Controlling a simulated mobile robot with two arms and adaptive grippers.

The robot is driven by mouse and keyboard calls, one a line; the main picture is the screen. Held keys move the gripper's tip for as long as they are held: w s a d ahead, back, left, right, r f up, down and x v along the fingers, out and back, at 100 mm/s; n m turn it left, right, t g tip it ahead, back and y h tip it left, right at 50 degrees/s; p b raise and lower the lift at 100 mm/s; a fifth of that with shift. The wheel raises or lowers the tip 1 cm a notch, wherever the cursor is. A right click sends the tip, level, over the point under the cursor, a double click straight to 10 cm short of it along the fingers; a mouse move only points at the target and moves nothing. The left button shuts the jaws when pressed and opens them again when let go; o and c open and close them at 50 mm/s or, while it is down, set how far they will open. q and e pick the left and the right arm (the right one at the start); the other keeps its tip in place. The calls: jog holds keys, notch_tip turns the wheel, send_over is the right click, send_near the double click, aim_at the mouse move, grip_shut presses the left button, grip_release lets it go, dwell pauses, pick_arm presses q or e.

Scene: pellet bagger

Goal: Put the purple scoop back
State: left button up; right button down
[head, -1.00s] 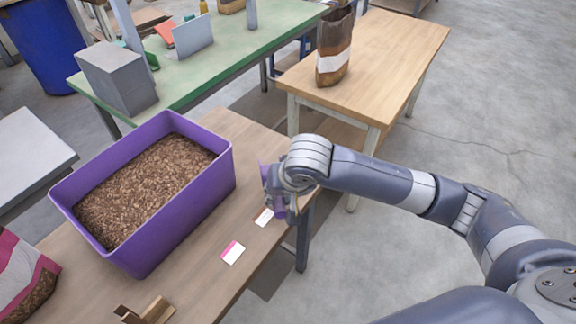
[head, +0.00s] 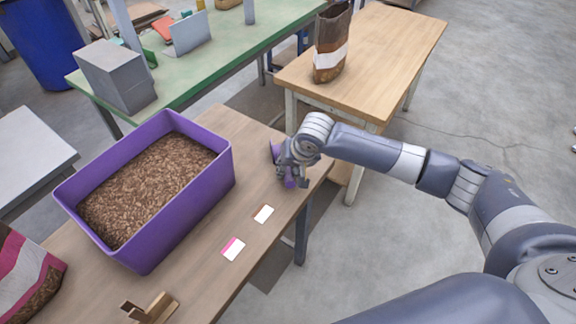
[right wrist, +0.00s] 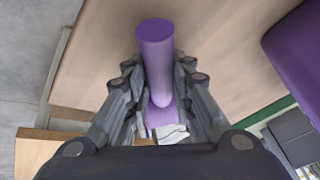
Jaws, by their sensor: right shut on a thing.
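The purple scoop (head: 290,182) is held in my right gripper (head: 290,170), over the right end of the brown table. In the right wrist view the scoop's round handle (right wrist: 156,62) stands between the two fingers (right wrist: 160,95), which are shut on it; its far part is mostly hidden behind the gripper. The purple bin (head: 190,207) full of brown pellets stands to the left of the gripper, apart from it. I cannot tell whether the scoop touches the table. My left gripper is not in view.
Two small cards, one white (head: 264,214) and one pink and white (head: 233,249), lie on the brown table (head: 205,285). A wooden holder (head: 152,308) and a pellet bag (head: 28,275) are near its front. A brown bag (head: 332,45) stands on another table behind.

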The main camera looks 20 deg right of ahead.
jog(key=shift+f, duration=0.1)
jog(key=c, duration=1.4)
grip_release()
jog(key=shift+o, duration=0.2)
jog(key=v, duration=1.2)
jog(key=shift+b, duration=0.3)
